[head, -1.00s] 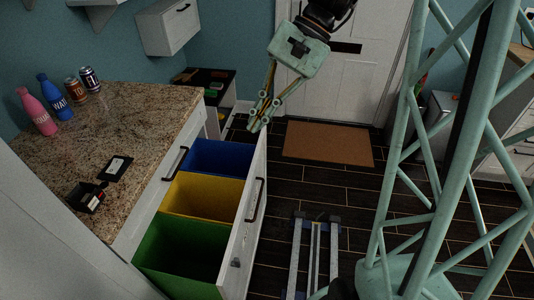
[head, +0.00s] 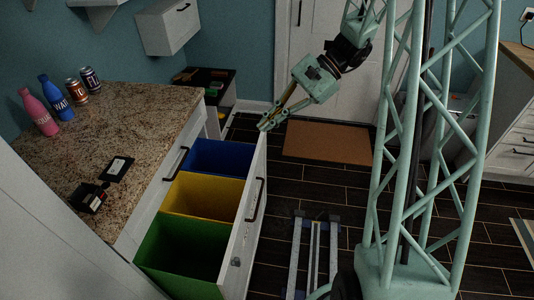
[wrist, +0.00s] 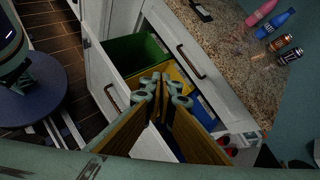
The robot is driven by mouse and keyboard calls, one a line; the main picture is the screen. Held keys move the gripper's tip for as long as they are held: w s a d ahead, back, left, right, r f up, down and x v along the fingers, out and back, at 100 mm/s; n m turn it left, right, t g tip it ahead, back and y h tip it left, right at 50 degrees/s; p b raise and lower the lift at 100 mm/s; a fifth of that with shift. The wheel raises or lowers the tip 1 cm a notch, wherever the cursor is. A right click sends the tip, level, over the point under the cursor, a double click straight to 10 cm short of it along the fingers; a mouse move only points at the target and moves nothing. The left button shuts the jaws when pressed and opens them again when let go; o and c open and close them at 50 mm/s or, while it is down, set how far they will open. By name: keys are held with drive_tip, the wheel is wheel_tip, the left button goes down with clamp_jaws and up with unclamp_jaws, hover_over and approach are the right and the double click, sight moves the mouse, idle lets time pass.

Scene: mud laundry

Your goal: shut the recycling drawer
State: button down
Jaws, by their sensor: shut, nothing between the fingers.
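The recycling drawer (head: 243,215) stands pulled out from under the counter, with a white front and a dark bar handle (head: 256,200). It holds a blue bin (head: 222,157), a yellow bin (head: 204,194) and a green bin (head: 183,250). My gripper (head: 267,124) is shut and empty at the far end of the drawer front, near its top edge. I cannot tell whether it touches. In the wrist view my fingers (wrist: 160,88) come together over the drawer, and the green bin (wrist: 135,53) and yellow bin (wrist: 172,78) show beyond them.
The granite counter (head: 120,120) carries a pink bottle (head: 42,115), a blue bottle (head: 57,101), two cans (head: 91,79) and a small black open box (head: 90,197). A brown doormat (head: 328,142) lies by the door. Dark floor is clear right of the drawer, beside my rail.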

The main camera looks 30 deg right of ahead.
drive_tip(key=w+d+f+m+t, duration=0.2)
drive_tip(key=d+f+m, duration=0.1)
drive_tip(key=d+f, duration=0.3)
drive_tip(key=w+d+f+m+t+y+p, duration=0.1)
drive_tip(key=w+d+f+m+t, duration=0.1)
drive_tip(key=d+f, duration=0.4)
drive_tip(key=w+d+f+m+t+p, duration=0.1)
drive_tip(key=d+f+m, duration=0.4)
drive_tip(key=f, duration=0.9)
drive_tip(key=w+d+t, duration=0.1)
drive_tip(key=t, duration=0.1)
drive_tip(key=shift+f+m+t+y, duration=0.2)
drive_tip(key=shift+m+t+y, duration=0.1)
drive_tip(key=shift+m, duration=0.1)
drive_tip(key=shift+a, duration=0.1)
drive_tip(key=b, duration=0.2)
approach(259, 154)
drive_tip(key=w+a+f, duration=0.2)
drive_tip(key=w+a, duration=0.1)
drive_tip(key=shift+f, duration=0.3)
drive_tip(key=shift+w+a, duration=0.65)
drive_tip(key=shift+a, duration=0.1)
